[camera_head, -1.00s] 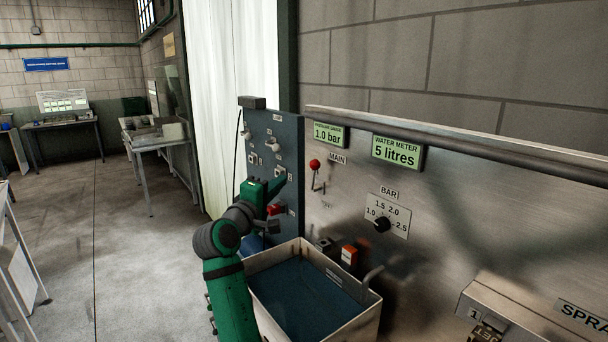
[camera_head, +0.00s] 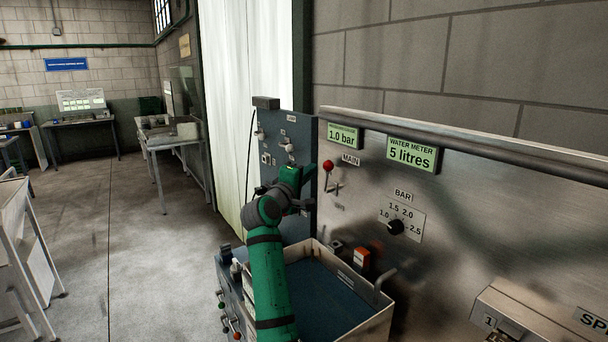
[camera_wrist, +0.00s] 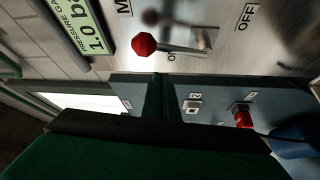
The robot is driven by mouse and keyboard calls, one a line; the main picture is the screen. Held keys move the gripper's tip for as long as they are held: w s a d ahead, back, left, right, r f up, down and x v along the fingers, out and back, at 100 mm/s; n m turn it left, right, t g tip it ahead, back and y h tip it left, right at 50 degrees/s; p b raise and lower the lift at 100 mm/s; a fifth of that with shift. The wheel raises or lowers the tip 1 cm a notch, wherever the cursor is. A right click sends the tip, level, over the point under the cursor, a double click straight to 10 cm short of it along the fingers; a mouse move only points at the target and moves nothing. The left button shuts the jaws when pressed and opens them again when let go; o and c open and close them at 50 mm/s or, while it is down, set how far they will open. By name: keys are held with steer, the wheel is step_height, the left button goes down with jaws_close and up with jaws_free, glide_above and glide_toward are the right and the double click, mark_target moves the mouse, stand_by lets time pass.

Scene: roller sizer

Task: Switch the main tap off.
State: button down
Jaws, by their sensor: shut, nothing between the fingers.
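The main tap is a lever with a red knob (camera_head: 328,166) on the steel panel, under the MAIN label (camera_head: 351,160). In the wrist view its red knob (camera_wrist: 144,44) is near the top, at the ON end of its slot, with the OFF label (camera_wrist: 246,17) farther right. My gripper (camera_head: 312,177) is shut and empty, just left of the lever and a little below the knob; a gap to the lever seems to show. In the wrist view the fingertips cannot be made out.
A pressure gauge (camera_head: 344,136) reads 1.0 bar and a water meter (camera_head: 411,153) reads 5 litres. A BAR dial (camera_head: 396,227) is lower right. A blue switch panel (camera_head: 276,143) stands behind my arm, and an open bin (camera_head: 377,325) is below.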

mark_target(327, 177)
steer(key=shift+s+d+f, duration=0.25)
steer(key=shift+s+d, duration=0.95)
steer(key=shift+d, duration=0.1)
